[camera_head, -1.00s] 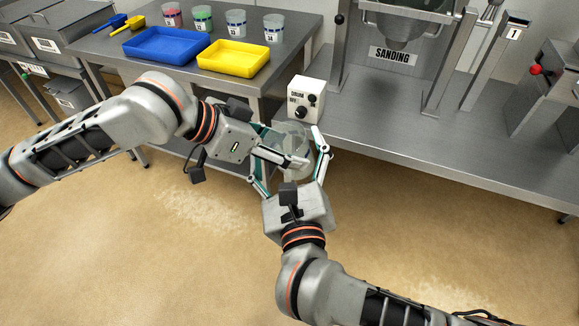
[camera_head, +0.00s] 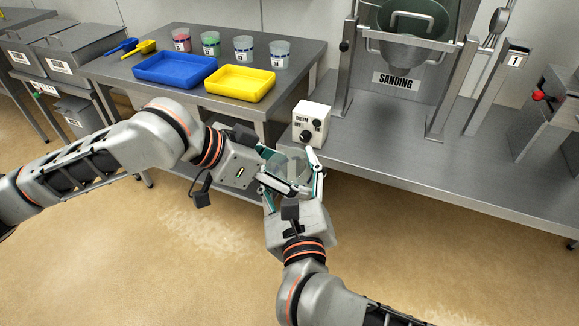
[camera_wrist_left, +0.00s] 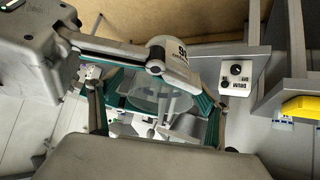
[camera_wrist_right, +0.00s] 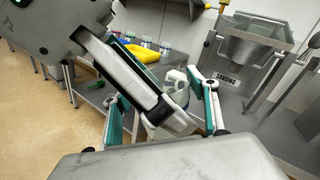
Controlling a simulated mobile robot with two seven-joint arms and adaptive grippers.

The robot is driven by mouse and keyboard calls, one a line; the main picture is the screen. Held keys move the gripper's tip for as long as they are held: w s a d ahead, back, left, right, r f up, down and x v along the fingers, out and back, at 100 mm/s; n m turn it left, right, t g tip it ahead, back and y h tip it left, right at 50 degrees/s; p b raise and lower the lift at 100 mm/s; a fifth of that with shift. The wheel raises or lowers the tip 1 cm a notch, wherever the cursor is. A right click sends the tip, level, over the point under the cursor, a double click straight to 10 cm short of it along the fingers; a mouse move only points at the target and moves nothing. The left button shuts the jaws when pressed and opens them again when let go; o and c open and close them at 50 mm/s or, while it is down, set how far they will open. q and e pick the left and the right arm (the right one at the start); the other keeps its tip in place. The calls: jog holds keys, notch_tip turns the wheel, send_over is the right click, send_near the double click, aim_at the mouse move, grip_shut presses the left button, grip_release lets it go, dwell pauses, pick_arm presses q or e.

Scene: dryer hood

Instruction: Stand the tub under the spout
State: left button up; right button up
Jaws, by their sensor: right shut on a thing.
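A clear, see-through tub (camera_head: 292,163) is held in the air in front of the bench in the head view; it also shows between the fingers in the left wrist view (camera_wrist_left: 155,98). My right gripper (camera_head: 295,172) is shut on the tub from the near side. My left gripper (camera_head: 280,176) reaches in from the left, its fingers spread on both sides of the tub. The fingers and arms hide part of the tub. A dark funnel-shaped hopper (camera_head: 400,52) hangs above the SANDING sign (camera_head: 395,81) on the bench. Its outlet is hard to make out.
A white DRUM control box (camera_head: 311,123) stands at the bench's front left corner, near my grippers. Metal posts flank the hopper. The bench top (camera_head: 390,135) before it is clear. The left table holds a blue tray (camera_head: 175,69), a yellow tray (camera_head: 240,83) and several cups.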

pick_arm(q)
jog(key=v, duration=1.2)
jog(key=w+d+f+n+t, duration=0.1)
jog(key=w+f+n+t, duration=0.15)
jog(key=w, duration=0.55)
jog(key=w+f+n+t, duration=0.1)
jog(key=w+f+t, duration=0.2)
jog(key=w, duration=0.5)
jog(key=s+a+f+n+t+y, duration=0.15)
jog(key=s+f, duration=0.25)
jog(key=f, duration=0.7)
jog(key=s+a+f+n+y, duration=0.15)
jog(key=s+f, duration=0.35)
jog(key=f, duration=0.7)
jog(key=s+a+f+y, duration=0.1)
jog(key=s+a+f, duration=0.2)
jog(key=s+f, duration=0.4)
jog(key=s+a+f+g+y, duration=0.1)
jog(key=s+a+f, duration=0.3)
jog(key=s+f, duration=0.4)
jog(key=s+y, duration=0.1)
jog(key=s, duration=0.1)
jog(key=shift+s+a, duration=0.25)
jog(key=shift+s, duration=0.15)
jog(key=shift+n, duration=0.25)
